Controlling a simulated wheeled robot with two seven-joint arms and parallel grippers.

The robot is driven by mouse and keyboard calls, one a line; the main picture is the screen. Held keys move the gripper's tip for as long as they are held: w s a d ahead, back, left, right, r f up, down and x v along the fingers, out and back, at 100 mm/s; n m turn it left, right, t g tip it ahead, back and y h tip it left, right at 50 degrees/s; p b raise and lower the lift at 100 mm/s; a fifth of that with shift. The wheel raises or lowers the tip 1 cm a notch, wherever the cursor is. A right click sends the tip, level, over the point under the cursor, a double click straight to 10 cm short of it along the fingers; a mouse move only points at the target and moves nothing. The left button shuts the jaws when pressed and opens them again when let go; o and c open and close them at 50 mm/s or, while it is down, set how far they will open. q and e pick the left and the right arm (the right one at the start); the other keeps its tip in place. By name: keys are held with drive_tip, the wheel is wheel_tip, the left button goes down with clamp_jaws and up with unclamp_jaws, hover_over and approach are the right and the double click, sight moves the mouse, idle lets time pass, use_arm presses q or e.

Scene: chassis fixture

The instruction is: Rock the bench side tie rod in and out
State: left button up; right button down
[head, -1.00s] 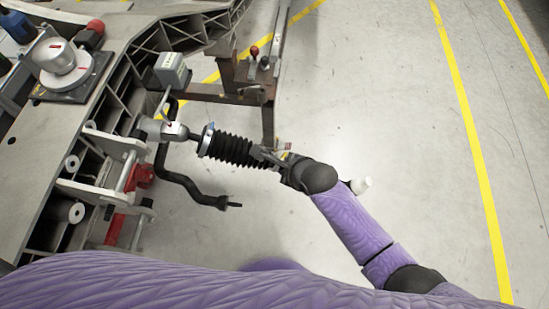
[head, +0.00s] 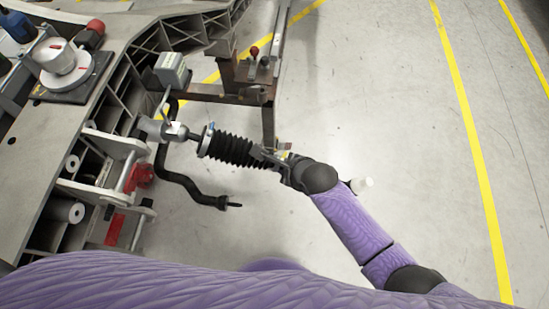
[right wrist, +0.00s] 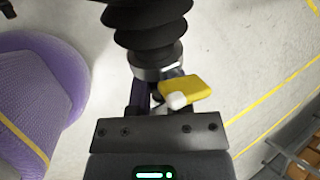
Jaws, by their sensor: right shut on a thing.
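The bench side tie rod runs from a grey joint (head: 150,126) on the chassis rail to the right, through a ribbed black bellows (head: 232,149). My right gripper (head: 266,157) is shut on its outer end, just beyond the bellows. In the right wrist view, the bellows (right wrist: 147,28) hangs at the top, with a metal collar below it. The right gripper's fingers (right wrist: 150,95) are partly hidden beside a yellow block (right wrist: 182,88) and a small white knob (right wrist: 177,101). The exact grip contact is hidden. My left gripper is not in view.
The chassis rail (head: 105,75) fills the left. A brown metal stand (head: 247,92) with a red-knobbed lever is close behind the tie rod. A curved black bar (head: 185,182) hangs below the rod. The floor to the right is open, with yellow lines.

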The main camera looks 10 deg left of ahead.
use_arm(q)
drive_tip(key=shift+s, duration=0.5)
